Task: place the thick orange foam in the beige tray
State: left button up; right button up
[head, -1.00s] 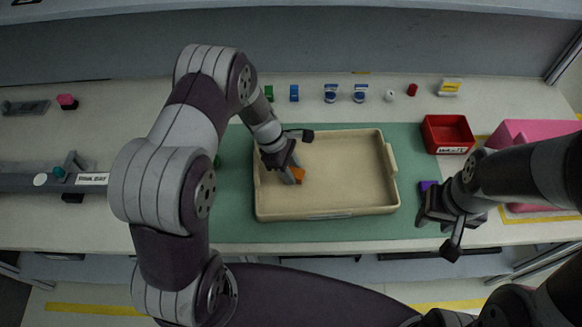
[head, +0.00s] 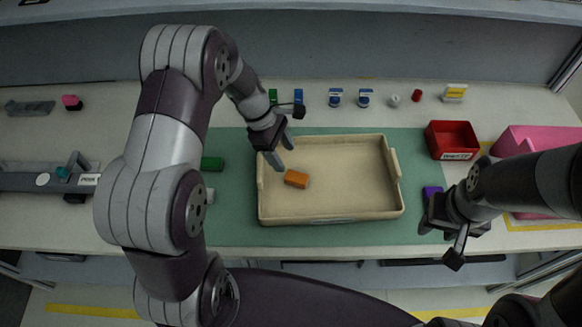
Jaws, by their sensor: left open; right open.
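The orange foam (head: 297,179) is a small block lying on the floor of the beige tray (head: 330,217), in its left part. The tray stands on a green mat. My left gripper (head: 281,154) is open and empty, above the tray's left side, up and to the left of the foam and apart from it. My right gripper (head: 440,240) is open near the mat's right front edge, outside the tray. A purple block (head: 431,191) lies just beyond it, partly hidden.
A red bin (head: 451,140) stands right of the tray, with a pink bin (head: 520,139) beyond it. A green block (head: 211,163) lies left of the tray. Several small items line the back of the table. The tray's middle and right are clear.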

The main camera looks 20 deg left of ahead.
pick_arm(q)
jog(key=s+a+r+m+y, duration=0.1)
jog(key=s+r+m+y, duration=0.1)
jog(key=s+r+m, duration=0.2)
jog(key=s+r+m+t+y, duration=0.1)
jog(key=s+r+m, duration=0.3)
jog(key=s+m, duration=0.6)
jog(key=m+y, duration=0.1)
jog(key=m, duration=0.2)
jog(key=shift+a+m+t, duration=0.3)
jog(key=shift+a+m, duration=0.05)
jog(key=shift+m, duration=0.05)
jog(key=shift+s+d, duration=0.1)
